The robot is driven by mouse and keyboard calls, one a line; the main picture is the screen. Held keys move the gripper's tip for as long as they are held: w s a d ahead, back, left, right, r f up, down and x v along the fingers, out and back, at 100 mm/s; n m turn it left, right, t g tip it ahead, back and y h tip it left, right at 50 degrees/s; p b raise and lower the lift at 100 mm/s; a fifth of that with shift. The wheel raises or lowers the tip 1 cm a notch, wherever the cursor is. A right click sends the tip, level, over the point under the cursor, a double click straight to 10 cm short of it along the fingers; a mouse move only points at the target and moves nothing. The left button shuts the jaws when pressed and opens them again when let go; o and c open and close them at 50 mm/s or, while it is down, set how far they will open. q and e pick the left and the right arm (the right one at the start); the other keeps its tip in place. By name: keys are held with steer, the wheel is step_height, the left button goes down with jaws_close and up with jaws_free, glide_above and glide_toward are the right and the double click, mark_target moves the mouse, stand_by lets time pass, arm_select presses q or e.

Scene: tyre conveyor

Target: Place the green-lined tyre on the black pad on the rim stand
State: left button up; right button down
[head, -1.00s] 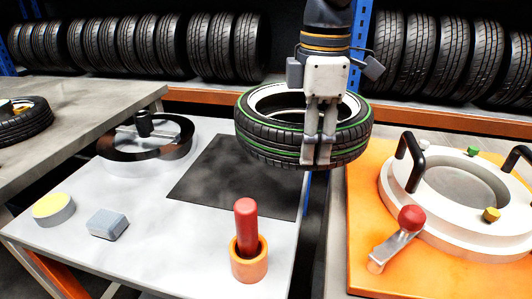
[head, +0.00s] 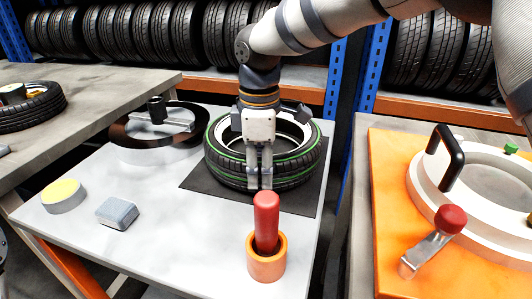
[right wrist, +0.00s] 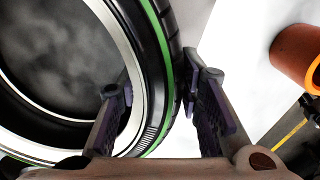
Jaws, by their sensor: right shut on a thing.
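The green-lined tyre (head: 222,158) lies flat over the black pad (head: 302,196) on the white table; whether it touches the pad is hard to tell. My right gripper (head: 260,183) points down at the tyre's near side, shut on its wall with one finger inside and one outside. In the right wrist view the fingers (right wrist: 160,115) straddle the tyre's green-striped sidewall (right wrist: 150,60), and the dark pad shows through the tyre's opening.
A red-handled tool in an orange cup (head: 267,258) stands just in front of the tyre. A dark ring stand (head: 150,148) is at its left. A grey block (head: 117,213) and yellow-topped puck (head: 63,196) lie front left. An orange fixture with a white ring (head: 425,200) is at the right.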

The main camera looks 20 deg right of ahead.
steer(key=shift+w+f, duration=0.1)
steer(key=shift+f, duration=0.1)
steer(key=c, duration=1.1)
jaws_free()
steer(key=shift+f, duration=0.15)
steer(key=r, duration=1.2)
steer(key=shift+s+r, duration=0.1)
steer(key=shift+s, duration=0.15)
